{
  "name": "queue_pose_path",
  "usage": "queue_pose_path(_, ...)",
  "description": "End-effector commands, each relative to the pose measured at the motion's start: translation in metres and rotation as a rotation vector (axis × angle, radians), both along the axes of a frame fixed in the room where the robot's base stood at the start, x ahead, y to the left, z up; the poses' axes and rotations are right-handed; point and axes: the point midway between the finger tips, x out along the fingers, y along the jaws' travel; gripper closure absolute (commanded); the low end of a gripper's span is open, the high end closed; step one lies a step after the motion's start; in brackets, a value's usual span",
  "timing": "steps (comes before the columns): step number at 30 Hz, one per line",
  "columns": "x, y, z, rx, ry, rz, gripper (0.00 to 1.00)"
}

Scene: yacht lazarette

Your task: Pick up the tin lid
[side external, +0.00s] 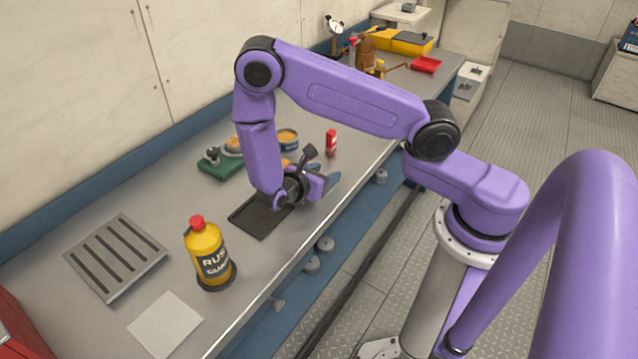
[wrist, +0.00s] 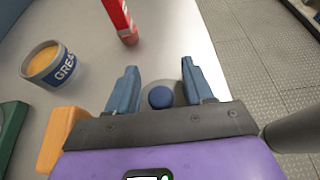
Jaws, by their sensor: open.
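The tin lid seems to be the round grey piece with a blue knob (wrist: 160,97) in the wrist view. The knob lies between the two blue fingers of my gripper (wrist: 159,70), near their bases, and most of the grey disc is hidden. I cannot tell whether the fingers touch it. In the side view my gripper (side external: 326,183) is low over the bench near its front edge, fingers apart, and the lid is not clearly visible there.
An open grease tin (wrist: 48,66) and a red container (wrist: 120,22) stand near my gripper. An orange block (wrist: 60,138) lies to its left. A dark mat (side external: 262,218), yellow bottle (side external: 208,255) and slotted grey plate (side external: 115,257) are on the bench (side external: 185,190).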

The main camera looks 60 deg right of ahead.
Motion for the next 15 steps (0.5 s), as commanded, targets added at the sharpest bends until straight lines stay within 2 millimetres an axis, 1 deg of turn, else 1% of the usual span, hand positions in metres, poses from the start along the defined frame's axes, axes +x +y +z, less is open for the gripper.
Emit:
queue_pose_path(4,0.0,0.0002,0.0,0.0,0.0,0.0,0.48)
queue_pose_path(5,0.0,0.0003,0.0,0.0,0.0,0.0,0.52)
queue_pose_path(6,0.0,0.0003,0.0,0.0,0.0,0.0,0.65)
queue_pose_path(8,0.0,0.0004,0.0001,0.001,0.0,0.0,0.84)
queue_pose_path(9,0.0,0.0004,0.0,0.001,0.0,0.0,0.97)
queue_pose_path(10,0.0,0.0004,0.0,0.001,0.0,0.0,1.0)
queue_pose_path(15,0.0001,0.0007,-0.0002,0.002,-0.001,0.0,1.0)
